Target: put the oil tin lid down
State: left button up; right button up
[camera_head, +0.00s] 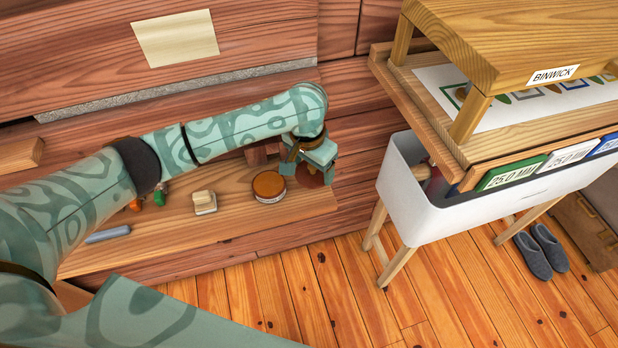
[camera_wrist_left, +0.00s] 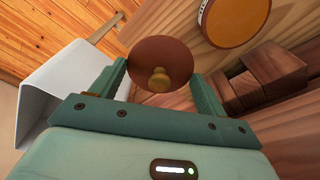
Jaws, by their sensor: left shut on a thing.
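The oil tin lid (camera_wrist_left: 160,52) is a dark reddish-brown disc with a small yellowish knob. My left gripper (camera_wrist_left: 159,72) is shut on it, with one finger at each side of the disc in the left wrist view. In the head view my left gripper (camera_head: 317,162) is over the right end of the wooden shelf (camera_head: 235,222), and part of the lid (camera_head: 311,179) shows below it. I cannot tell whether the lid touches the shelf. A round tin with an orange-brown top (camera_head: 269,185) stands just left of the lid. My right gripper is out of view.
Dark wooden blocks (camera_wrist_left: 262,78) lie close to the gripper. A small pale block (camera_head: 204,202) and a blue-grey bar (camera_head: 107,234) are further left on the shelf. A white bin (camera_head: 445,215) stands right, beyond a gap, under a wooden stand (camera_head: 520,45).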

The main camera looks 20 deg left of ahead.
aim_at(309, 165)
pick_arm(q)
jog(key=shift+w+a+f+b, duration=0.35)
jog(key=shift+w+f, duration=0.1)
jog(key=shift+f, duration=0.15)
jog(key=shift+w+a+f+b, duration=0.25)
jog(key=shift+w+a+f, duration=0.15)
jog(key=shift+f, duration=0.2)
jog(key=f, duration=0.1)
jog(key=f+b, duration=0.2)
jog(key=f, duration=0.1)
jog(key=shift+w+a, duration=0.15)
jog(key=shift+w, duration=0.1)
jog(key=shift+r, duration=0.2)
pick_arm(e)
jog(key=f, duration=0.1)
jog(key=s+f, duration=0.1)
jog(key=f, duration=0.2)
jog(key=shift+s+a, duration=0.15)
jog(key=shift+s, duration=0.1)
pick_arm(q)
jog(key=o, duration=1)
jog(key=shift+f, duration=0.1)
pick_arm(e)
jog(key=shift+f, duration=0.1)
